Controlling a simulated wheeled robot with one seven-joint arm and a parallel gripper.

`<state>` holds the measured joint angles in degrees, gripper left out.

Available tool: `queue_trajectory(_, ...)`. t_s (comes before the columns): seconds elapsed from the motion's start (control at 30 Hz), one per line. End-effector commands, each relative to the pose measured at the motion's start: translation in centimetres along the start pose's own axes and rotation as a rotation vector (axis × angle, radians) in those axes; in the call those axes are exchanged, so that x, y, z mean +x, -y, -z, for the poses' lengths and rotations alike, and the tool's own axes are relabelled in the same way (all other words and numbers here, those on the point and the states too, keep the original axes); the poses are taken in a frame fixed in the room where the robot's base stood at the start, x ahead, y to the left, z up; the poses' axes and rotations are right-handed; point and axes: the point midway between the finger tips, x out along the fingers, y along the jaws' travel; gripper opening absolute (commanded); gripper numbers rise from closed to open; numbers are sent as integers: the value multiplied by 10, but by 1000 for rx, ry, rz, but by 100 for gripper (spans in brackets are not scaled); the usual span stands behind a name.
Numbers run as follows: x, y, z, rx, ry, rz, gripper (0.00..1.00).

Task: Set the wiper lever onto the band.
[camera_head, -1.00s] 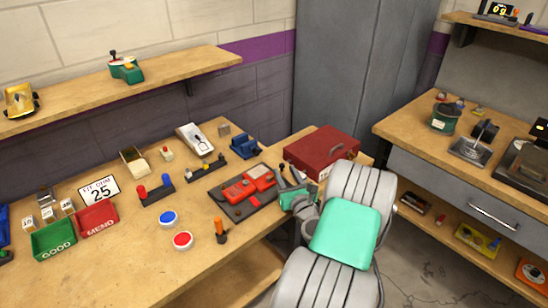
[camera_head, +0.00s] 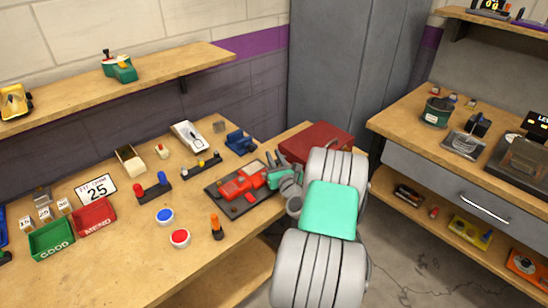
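A red controller-like unit (camera_head: 236,187) lies on a dark tray (camera_head: 226,203) on the workbench. My gripper (camera_head: 273,180) is at the right end of this red unit, low over the tray. My arm and the gripper body hide part of that end. The wiper lever and the band are too small or hidden to make out. I cannot see whether the fingers are open or shut, or whether they hold anything.
A red toolbox (camera_head: 318,141) stands just behind my arm. A blue vise-like block (camera_head: 240,142), an orange-handled tool (camera_head: 216,227), blue and red round buttons (camera_head: 180,238), and green GOOD (camera_head: 51,239) and red MEND (camera_head: 94,217) bins share the bench.

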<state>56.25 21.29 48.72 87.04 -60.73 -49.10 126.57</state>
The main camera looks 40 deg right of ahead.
Motion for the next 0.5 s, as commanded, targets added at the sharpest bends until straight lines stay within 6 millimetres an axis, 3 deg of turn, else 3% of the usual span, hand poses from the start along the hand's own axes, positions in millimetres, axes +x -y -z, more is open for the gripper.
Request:
queue_trajectory(0.2, 0, 0, 0, 0, 0, 0, 0)
queue_trajectory(0.5, 0, 0, 0, 0, 0, 0, 0)
